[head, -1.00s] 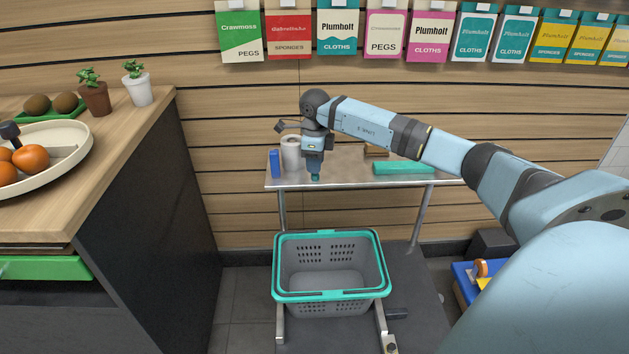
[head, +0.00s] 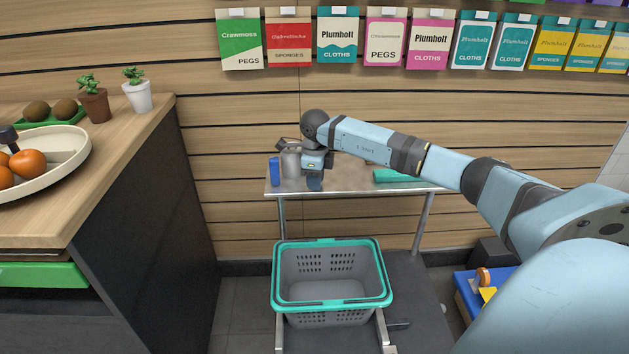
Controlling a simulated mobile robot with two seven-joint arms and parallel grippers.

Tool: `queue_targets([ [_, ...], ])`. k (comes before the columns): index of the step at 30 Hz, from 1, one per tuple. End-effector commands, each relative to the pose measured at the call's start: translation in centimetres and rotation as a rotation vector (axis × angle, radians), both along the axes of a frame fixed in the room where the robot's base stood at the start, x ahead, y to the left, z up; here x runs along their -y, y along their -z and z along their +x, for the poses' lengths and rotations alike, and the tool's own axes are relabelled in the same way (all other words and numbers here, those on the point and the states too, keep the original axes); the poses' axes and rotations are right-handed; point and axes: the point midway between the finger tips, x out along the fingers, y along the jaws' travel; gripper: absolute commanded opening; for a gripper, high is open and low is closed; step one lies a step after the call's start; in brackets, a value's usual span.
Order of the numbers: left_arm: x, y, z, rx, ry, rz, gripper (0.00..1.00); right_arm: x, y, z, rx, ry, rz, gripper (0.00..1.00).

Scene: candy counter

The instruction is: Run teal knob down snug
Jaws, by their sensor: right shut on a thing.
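My right gripper (head: 315,184) points down at the small metal table (head: 350,183), near its front edge, with my arm reaching in from the right. It is shut, and the teal knob was showing at its fingertips a second ago. The knob is now hidden by the fingers and wrist, so I cannot see how it sits or what is under it. My left gripper is not in view.
A grey canister (head: 290,165) and a blue can (head: 275,171) stand just left of the gripper. A teal-rimmed basket (head: 332,308) stands in front. A wooden counter (head: 130,150) is at left.

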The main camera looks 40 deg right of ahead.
Motion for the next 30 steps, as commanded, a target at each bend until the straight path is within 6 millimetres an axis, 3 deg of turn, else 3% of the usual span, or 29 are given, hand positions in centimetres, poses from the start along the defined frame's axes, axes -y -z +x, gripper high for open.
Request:
queue_targets([
  [1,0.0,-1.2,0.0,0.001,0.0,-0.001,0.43,0.0,-0.5,0.0,-0.002,0.044,0.0,0.07],
  [5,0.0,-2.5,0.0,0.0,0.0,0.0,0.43,0.0,-0.5,0.0,-0.001,0.187,0.0,0.07],
  [15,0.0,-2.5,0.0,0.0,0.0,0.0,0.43,0.0,0.0,0.0,0.0,0.248,0.0,0.07],
  [22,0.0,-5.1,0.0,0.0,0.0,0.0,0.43,-0.1,-0.5,0.0,-0.001,0.456,0.0,0.07],
  [30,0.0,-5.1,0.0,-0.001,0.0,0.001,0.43,0.0,0.0,0.0,0.0,0.524,0.0,0.07],
])
